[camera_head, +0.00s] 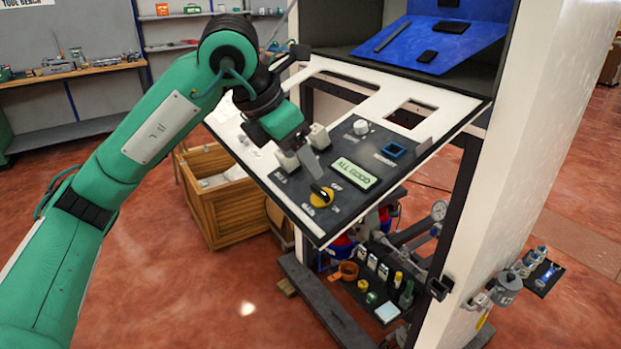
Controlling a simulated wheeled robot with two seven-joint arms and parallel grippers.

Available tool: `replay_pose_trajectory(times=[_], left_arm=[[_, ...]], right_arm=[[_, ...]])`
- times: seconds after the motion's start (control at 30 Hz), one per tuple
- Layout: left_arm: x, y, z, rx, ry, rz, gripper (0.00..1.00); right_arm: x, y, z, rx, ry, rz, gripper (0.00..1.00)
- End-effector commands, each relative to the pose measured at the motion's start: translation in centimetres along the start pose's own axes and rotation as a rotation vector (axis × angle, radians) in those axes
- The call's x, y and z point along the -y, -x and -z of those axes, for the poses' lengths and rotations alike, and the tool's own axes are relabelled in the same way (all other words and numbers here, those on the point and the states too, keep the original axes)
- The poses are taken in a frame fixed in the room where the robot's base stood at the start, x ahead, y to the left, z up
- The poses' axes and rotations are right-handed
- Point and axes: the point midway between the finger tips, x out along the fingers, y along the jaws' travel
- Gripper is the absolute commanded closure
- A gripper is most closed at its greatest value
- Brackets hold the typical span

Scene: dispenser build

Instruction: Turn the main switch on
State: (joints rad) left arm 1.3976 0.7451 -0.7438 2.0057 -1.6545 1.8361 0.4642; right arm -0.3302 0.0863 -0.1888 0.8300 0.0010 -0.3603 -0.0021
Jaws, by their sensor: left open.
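The main switch (321,197) is a round yellow and black knob near the front edge of the dark panel. Small lettering surrounds it, with OFF seeming to lie on its upper right; its exact setting is hard to read. My left gripper (304,154) comes from the upper left and hangs just above and behind the knob. Its jaws are open and hold nothing visible. A grey finger points down toward the knob; whether it touches cannot be told. My right gripper is out of view.
A green display (355,173) reading ALL GOOD, a white knob (361,127) and a blue square part (393,150) share the tilted panel. A white cabinet post (530,150) stands at right. A wooden crate (221,212) sits behind on the floor.

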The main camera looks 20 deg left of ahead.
Motion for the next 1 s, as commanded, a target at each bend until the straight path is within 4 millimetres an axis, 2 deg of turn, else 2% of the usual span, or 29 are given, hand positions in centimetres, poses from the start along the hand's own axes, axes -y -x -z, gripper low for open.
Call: replay_pose_trajectory(times=[0.13,0.33,0.5,1.0], left_arm=[[-0.1,3.1,0.0,0.003,0.002,-0.002,0.35],[0.0,5.4,0.0,0.000,0.001,0.000,0.35],[0.0,6.0,0.0,-0.001,0.001,0.000,0.35],[0.0,5.9,0.0,-0.001,0.001,0.000,0.35]], right_arm=[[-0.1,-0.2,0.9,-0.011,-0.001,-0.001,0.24],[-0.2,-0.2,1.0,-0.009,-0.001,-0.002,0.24],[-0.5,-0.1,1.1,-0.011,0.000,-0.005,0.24],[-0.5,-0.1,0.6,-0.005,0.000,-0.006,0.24]])
